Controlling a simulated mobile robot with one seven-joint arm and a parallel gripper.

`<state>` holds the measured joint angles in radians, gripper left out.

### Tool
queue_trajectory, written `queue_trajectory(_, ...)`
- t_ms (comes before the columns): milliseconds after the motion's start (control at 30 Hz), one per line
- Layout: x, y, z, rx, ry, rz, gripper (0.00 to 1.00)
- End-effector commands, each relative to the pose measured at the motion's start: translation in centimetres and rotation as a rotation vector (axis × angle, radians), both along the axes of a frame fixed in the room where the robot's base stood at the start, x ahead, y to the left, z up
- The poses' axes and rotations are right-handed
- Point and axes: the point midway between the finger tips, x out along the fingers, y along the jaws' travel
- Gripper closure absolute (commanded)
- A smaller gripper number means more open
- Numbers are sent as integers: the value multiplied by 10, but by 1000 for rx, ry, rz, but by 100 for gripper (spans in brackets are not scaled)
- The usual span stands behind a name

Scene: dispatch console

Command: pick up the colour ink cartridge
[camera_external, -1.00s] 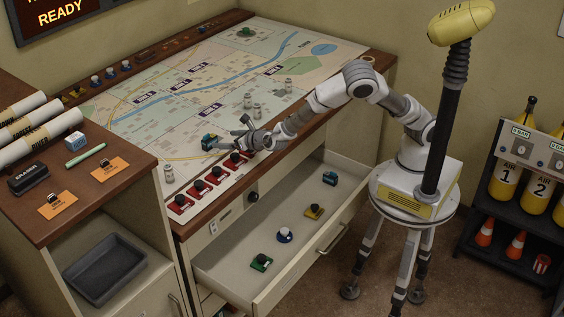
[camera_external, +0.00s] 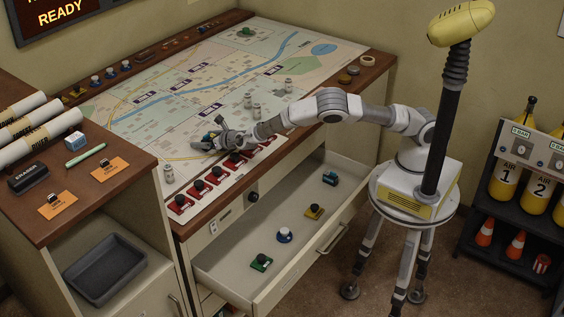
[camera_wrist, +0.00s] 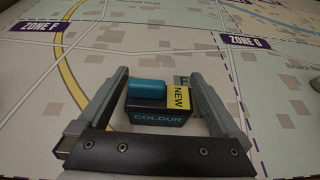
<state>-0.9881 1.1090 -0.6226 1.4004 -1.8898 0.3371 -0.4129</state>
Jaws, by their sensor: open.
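The colour ink cartridge (camera_wrist: 160,117) is a dark block with a blue top part, a yellow "NEW" tag and the word "COLOUR" on its side. It sits on the map table (camera_external: 150,125), and part of it shows in the external view (camera_external: 208,135), mostly hidden by my gripper. My gripper (camera_wrist: 158,76) is open, with one finger on each side of the cartridge in the wrist view. I cannot tell whether either finger touches it. In the external view my gripper (camera_external: 208,142) is low over the map's front part.
Red switches (camera_external: 199,187) line the table's front edge. Pale cylinders (camera_external: 248,102) stand behind my gripper, and another (camera_external: 169,174) stands to its left. The open drawer (camera_external: 300,235) below holds a teal-topped item (camera_external: 330,179) and several coloured buttons.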

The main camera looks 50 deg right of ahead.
Motion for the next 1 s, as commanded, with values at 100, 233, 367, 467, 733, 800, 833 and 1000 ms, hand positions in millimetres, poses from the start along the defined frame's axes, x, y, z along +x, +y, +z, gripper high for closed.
queue_trajectory(100,4,0,-1,-1,-1,1,0)
queue_trajectory(233,4,0,-2,0,0,1,0)
queue_trajectory(367,4,0,-1,0,0,1,11)
queue_trajectory(467,4,0,-1,0,0,1,29)
queue_trajectory(733,4,0,-1,0,0,1,77)
queue_trajectory(800,4,0,-1,0,-1,1,81)
queue_trajectory(833,4,0,-1,0,-1,1,81)
queue_trajectory(1000,4,0,0,1,-1,1,81)
